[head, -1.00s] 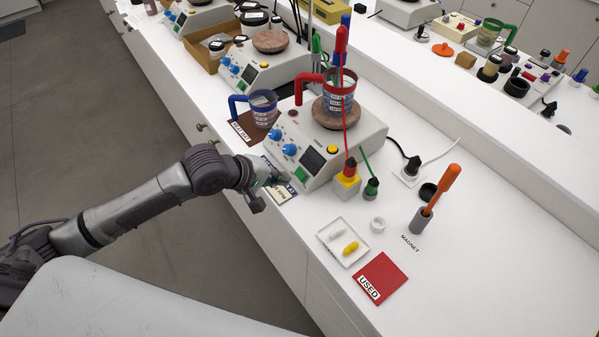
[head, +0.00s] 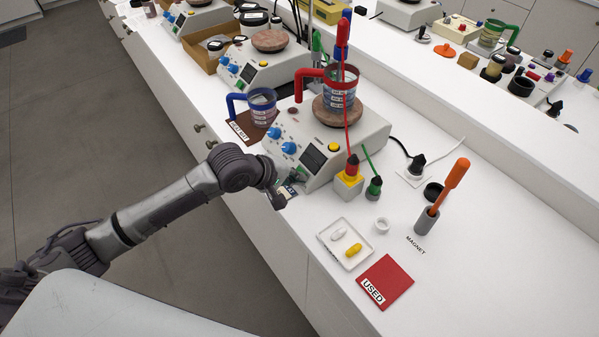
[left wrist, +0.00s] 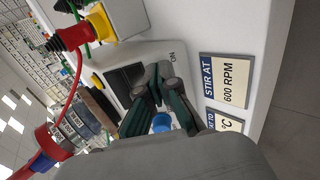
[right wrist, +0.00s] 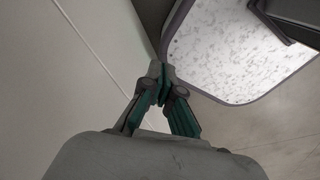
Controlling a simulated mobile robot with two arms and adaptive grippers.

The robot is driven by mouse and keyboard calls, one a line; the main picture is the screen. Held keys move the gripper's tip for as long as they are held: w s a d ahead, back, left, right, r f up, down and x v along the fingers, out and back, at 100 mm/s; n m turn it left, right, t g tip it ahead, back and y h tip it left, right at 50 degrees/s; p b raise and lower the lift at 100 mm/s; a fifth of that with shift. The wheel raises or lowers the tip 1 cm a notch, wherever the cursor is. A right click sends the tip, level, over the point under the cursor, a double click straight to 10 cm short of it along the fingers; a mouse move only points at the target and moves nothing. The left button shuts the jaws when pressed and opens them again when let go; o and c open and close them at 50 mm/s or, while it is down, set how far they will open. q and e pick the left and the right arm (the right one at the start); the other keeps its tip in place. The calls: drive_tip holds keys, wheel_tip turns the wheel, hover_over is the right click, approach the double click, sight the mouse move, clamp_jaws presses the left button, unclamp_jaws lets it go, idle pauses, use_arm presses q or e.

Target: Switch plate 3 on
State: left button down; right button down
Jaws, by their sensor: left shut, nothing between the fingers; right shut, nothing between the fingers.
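The nearest stirring hotplate (head: 345,152) stands on the white bench with two blue knobs, a dark display and a yellow button on its front. I cannot read a plate number on any hotplate. My left gripper (head: 298,178) is shut and empty at this hotplate's lower front corner, where its green switch is mostly hidden behind the fingers. In the left wrist view the shut fingertips (left wrist: 160,75) are close to the front panel beside the display (left wrist: 125,77); contact cannot be told. My right gripper (right wrist: 160,80) is shut and empty, away from the bench.
A red-handled mug (head: 341,92) with a red probe stands on the hotplate. A blue-handled mug (head: 262,106) is to its left. A "STIR AT 600 RPM" card (left wrist: 225,80) lies before the hotplate. A yellow socket block (head: 348,184), white tray (head: 332,229) and red USED mat (head: 386,283) are right.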

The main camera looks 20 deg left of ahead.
use_arm(q)
drive_tip(key=shift+w+d+f, duration=0.1)
idle(0.3)
drive_tip(key=shift+w+d+f, duration=0.15)
drive_tip(key=shift+w+f, duration=0.05)
drive_tip(key=shift+f, duration=0.05)
drive_tip(key=p+v, duration=0.3)
drive_tip(key=p, duration=0.1)
drive_tip(key=shift+r, duration=0.1)
drive_tip(key=p+v, duration=0.1)
drive_tip(key=v, duration=1.2)
